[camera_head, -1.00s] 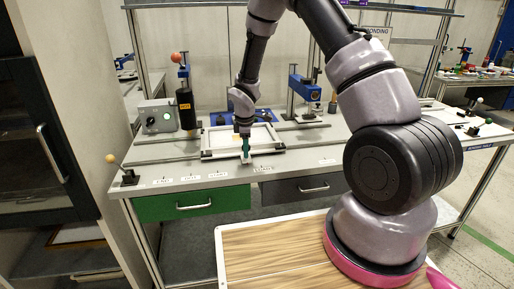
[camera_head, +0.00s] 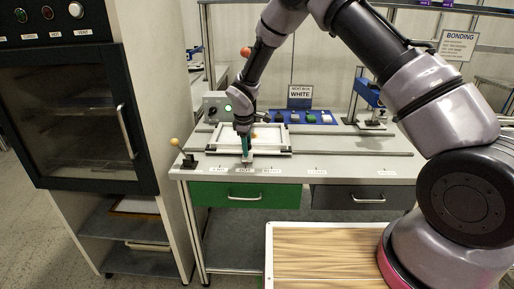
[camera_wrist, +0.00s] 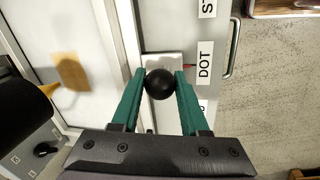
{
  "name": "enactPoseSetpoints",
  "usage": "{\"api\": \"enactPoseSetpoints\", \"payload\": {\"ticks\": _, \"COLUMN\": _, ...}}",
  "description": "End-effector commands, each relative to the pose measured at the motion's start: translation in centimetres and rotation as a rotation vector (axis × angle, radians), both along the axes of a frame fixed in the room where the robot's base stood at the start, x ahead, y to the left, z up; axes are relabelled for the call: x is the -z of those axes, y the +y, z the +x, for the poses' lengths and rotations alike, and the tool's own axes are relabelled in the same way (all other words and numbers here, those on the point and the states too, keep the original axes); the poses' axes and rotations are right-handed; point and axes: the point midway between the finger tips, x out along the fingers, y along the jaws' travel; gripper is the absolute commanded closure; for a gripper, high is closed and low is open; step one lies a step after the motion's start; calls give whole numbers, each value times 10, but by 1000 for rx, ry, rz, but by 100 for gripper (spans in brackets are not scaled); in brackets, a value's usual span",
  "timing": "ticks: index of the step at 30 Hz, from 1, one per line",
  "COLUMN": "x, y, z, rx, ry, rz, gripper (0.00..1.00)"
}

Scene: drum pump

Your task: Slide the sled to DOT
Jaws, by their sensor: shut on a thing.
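The sled (camera_head: 278,151), a white frame with a pale plate, sits on rails on the bench. Its front edge carries a black ball knob (camera_wrist: 160,84). My gripper (camera_head: 246,152) points down at the sled's front edge, its green fingers shut on the knob from both sides in the wrist view (camera_wrist: 161,80). A small red pointer (camera_wrist: 189,67) beside the knob lies level with the DOT label (camera_wrist: 205,60). In the head view the label (camera_head: 244,170) is just below my gripper. A tan patch (camera_wrist: 72,72) shows on the sled's plate.
A ball-topped lever (camera_head: 181,152) is at the bench's left end. A blue press (camera_head: 367,96) stands right. The rails right of the sled are clear. More labels (camera_head: 318,167) line the front edge.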

Motion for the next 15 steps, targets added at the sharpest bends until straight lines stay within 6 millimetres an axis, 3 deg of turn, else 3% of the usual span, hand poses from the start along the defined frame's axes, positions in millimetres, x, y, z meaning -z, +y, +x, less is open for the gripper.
{"api": "enactPoseSetpoints", "payload": {"ticks": 14, "x": 0, "y": 5, "z": 0, "rx": 1, "ry": 0, "rz": -1, "gripper": 100}}
{"api": "enactPoseSetpoints", "payload": {"ticks": 15, "x": 0, "y": 5, "z": 0, "rx": 1, "ry": 0, "rz": -1, "gripper": 48}}
